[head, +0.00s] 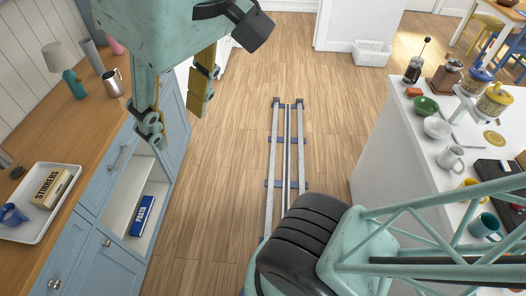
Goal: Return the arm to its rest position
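My gripper (177,128) hangs in the upper left of the head view, in front of the left counter and the floor. It has a teal body and two fingers with yellow pads. The fingers point down and stand apart, with nothing visible between them. My arm's teal truss and black ribbed part (312,236) show at the lower right. The floor rail (288,150) runs away from me along the aisle.
The left wooden counter (75,135) holds a white tray (30,237) with a stirrers box and blue mug, a lamp and a metal pitcher (113,83). An open shelf below holds a pasta box (142,215). The right white counter (385,135) carries bowls, mugs and jars. The aisle floor is clear.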

